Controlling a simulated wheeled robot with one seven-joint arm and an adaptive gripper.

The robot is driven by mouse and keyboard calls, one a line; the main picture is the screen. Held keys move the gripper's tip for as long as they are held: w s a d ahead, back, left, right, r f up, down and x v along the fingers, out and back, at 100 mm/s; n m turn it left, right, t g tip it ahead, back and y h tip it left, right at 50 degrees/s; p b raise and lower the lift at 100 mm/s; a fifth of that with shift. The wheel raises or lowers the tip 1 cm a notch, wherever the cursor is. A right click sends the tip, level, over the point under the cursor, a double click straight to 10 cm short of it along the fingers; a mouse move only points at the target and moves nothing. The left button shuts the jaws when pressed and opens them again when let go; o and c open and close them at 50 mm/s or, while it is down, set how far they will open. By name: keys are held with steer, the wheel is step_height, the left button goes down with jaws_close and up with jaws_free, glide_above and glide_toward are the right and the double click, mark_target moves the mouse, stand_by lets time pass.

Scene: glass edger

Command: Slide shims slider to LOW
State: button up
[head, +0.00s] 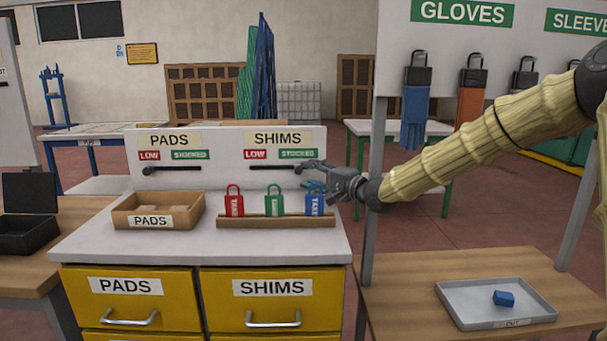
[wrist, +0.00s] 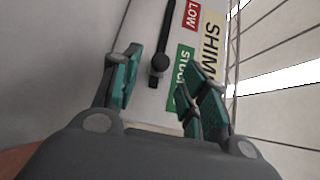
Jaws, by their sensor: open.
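The shims slider is a dark horizontal track (head: 273,167) on the white board, under a red LOW label (head: 255,154) at left and a green STOCKED label (head: 297,153) at right. Its round black knob (wrist: 160,62) sits near the STOCKED end in the wrist view. My gripper (head: 309,177) is at the right end of this track in the head view. It is open, with one teal-padded finger on each side of the knob in the wrist view. I cannot tell whether a finger touches the knob.
The pads slider (head: 172,168) is left on the same board, its knob at the LOW end. Below stand red, green and blue padlocks (head: 234,203) on a wooden rail (head: 276,221) and a pads box (head: 190,209). A grey post (head: 373,200) stands just right of the bench.

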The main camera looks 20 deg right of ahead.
mark_target(300, 171)
steer(key=shift+x, duration=1.7)
jaws_close()
